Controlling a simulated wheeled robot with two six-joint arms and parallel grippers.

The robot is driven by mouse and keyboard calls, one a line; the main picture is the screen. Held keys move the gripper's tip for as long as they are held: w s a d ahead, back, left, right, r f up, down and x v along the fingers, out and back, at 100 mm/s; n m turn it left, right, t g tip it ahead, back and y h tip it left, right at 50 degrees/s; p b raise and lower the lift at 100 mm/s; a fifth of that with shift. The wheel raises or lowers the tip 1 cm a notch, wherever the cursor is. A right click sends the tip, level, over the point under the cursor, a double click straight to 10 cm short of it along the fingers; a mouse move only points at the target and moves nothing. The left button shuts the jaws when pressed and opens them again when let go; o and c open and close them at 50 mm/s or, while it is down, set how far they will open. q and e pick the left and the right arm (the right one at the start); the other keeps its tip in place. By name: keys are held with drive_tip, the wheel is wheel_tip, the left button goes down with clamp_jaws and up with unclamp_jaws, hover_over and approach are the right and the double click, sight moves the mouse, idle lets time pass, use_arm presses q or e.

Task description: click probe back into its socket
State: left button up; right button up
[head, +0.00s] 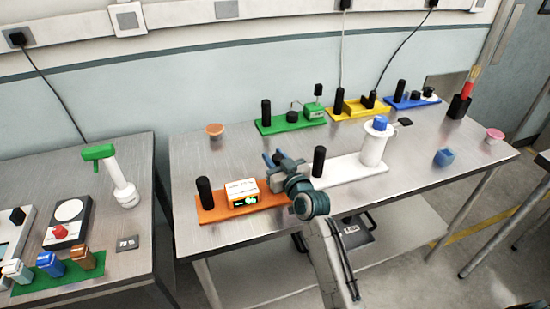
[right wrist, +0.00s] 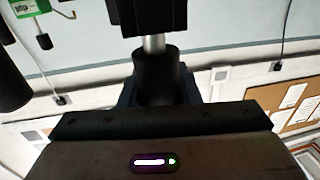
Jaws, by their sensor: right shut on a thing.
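My right gripper (head: 273,159) is above the right end of this base, just right of the box. It is shut on a dark cylindrical piece, which I take to be the probe (right wrist: 158,76). In the right wrist view, a short silver shaft joins this piece to a black block. I cannot tell whether it is seated in a socket. My left gripper is not in view.
A white module (head: 345,172) with a black post and white cylinder (head: 373,146) sits close right of my arm. Green (head: 290,124), yellow (head: 358,107) and blue (head: 412,101) modules line the back. An orange-topped round piece (head: 215,130) stands back left.

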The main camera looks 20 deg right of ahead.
drive_tip(key=shift+f+b, duration=0.45)
drive_tip(key=shift+f, duration=0.15)
drive_tip(key=shift+c, duration=0.5)
drive_tip(key=o, duration=1.7)
drive_tip(key=shift+r, duration=0.15)
wheel_tip(320, 180, up, 9)
drive_tip(key=p, duration=0.7)
drive_tip(key=shift+p, duration=0.3)
